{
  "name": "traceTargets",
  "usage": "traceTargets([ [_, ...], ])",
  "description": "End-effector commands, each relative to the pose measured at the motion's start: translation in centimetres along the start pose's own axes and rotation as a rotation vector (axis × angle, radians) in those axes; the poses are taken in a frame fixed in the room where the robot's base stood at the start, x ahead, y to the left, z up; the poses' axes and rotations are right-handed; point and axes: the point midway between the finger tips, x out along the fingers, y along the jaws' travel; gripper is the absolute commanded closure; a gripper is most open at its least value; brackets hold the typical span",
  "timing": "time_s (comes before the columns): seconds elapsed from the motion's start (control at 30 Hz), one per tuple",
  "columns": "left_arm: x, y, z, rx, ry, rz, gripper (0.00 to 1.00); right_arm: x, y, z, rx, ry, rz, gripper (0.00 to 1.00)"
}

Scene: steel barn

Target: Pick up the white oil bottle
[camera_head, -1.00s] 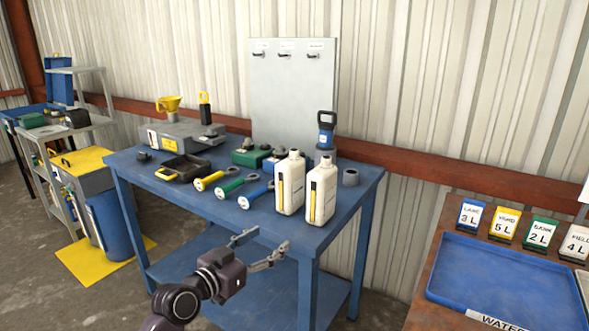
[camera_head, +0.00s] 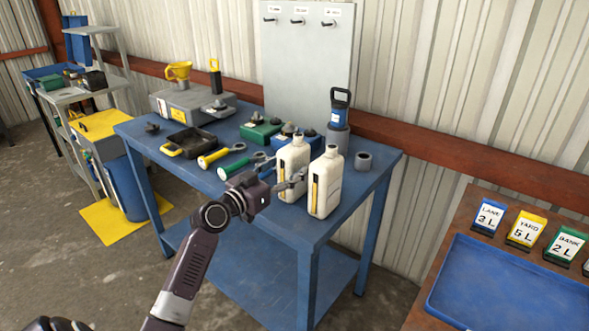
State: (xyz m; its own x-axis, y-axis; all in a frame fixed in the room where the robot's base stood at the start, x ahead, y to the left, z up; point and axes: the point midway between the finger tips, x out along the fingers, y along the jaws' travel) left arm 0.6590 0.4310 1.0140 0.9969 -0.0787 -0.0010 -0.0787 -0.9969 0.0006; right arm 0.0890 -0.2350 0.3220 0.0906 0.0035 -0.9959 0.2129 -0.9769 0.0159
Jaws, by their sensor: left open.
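Two white oil bottles with yellow and black level strips stand upright near the front edge of the blue table: a left one (camera_head: 293,157) and a right one (camera_head: 326,186). My left gripper (camera_head: 280,174) is open at the left bottle's lower part. One finger shows at that bottle's left side, and the other crosses in front of it. I cannot tell whether either finger touches it. The gripper hides part of the left bottle's lower body. The right bottle is clear of the fingers. My right gripper is not in view.
A blue-topped canister (camera_head: 338,123) stands behind the bottles. A blue tray (camera_head: 510,290) lies on the right bench.

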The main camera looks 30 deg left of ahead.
Motion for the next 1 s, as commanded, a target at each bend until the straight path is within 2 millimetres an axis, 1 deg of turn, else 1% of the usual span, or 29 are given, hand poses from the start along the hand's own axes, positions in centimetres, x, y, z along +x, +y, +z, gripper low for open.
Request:
traceTargets([
  [0.03,0.8,-0.1,-0.4,-0.004,0.002,-0.001,0.39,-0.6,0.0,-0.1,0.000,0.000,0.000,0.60],
  [0.2,2.7,-0.1,-0.2,-0.002,0.001,0.000,0.39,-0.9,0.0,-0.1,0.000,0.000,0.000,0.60],
  [0.3,3.1,-0.1,-0.1,0.000,0.001,0.000,0.39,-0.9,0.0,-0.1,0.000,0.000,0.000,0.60],
  [0.5,3.1,-0.1,0.0,0.001,0.001,0.000,0.39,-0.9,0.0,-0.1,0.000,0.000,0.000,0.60],
  [1.0,3.1,-0.1,0.0,0.001,0.000,-0.001,0.94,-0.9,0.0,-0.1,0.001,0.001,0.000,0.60],
])
